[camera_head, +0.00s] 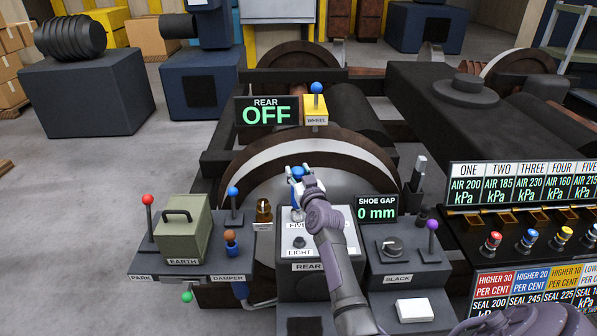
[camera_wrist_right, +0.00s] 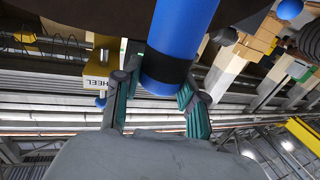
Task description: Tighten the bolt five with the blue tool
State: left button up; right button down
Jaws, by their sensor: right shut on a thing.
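My right gripper (camera_head: 298,180) is over the upper part of the light panel (camera_head: 340,240) on the REAR stand. It is shut on the blue tool (camera_wrist_right: 182,30), a thick blue cylinder with a black band, which sits between the two fingers (camera_wrist_right: 158,100) in the right wrist view. In the head view only a little blue of the tool (camera_head: 297,171) shows at the gripper. The FIVE label (camera_head: 295,226) is partly covered by my right arm. Bolt five itself is hidden, so I cannot tell whether the tool touches it. My left gripper is not in view.
A small dark bolt (camera_head: 299,242) stands above the EIGHT label. A rack at right holds red, blue (camera_head: 529,238), yellow and pale-topped items under number displays. Levers and a green EARTH box (camera_head: 183,232) stand left; a SLACK box (camera_head: 405,250) stands right.

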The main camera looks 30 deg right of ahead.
jog(key=shift+r+p, duration=2.85)
jog(key=shift+r, duration=0.6)
